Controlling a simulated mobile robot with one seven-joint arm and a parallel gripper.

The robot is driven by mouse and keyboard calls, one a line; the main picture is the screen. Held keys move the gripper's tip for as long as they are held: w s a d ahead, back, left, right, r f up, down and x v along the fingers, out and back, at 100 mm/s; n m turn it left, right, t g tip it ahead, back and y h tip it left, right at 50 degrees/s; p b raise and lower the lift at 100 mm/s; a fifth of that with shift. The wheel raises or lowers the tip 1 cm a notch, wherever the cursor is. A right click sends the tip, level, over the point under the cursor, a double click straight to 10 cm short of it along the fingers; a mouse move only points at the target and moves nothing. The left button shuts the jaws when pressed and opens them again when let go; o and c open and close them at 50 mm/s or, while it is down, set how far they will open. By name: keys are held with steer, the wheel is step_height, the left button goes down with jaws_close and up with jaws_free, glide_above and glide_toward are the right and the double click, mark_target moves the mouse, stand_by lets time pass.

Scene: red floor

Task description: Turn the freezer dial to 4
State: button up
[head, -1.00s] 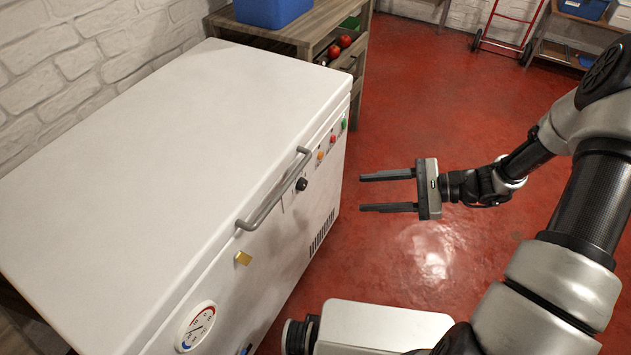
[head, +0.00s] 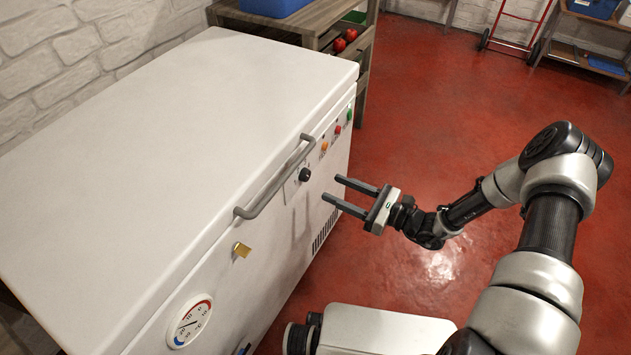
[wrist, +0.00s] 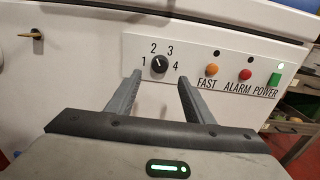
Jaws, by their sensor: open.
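The white chest freezer (head: 150,150) stands on the left in the head view. Its black dial (head: 304,174) is on the front panel, below the grey lid handle (head: 275,178). In the wrist view the dial (wrist: 159,64) has the numbers 1 to 4 around its upper side. Its white mark appears to point up and left, near 2; the exact setting is hard to tell. My gripper (head: 341,192) is open and empty, right of the dial and apart from it in the head view. In the wrist view its fingers (wrist: 155,84) straddle the dial's position, pointing toward the panel.
An orange FAST button (wrist: 212,70), a red ALARM button (wrist: 245,74) and a green POWER switch (wrist: 274,79) sit right of the dial. Red floor (head: 440,110) is open to the right.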

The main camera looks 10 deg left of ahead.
mark_target(308, 177)
steer(key=b+x, duration=0.1)
steer(key=x, duration=0.6)
steer(key=shift+a, duration=0.25)
steer(key=c, duration=1)
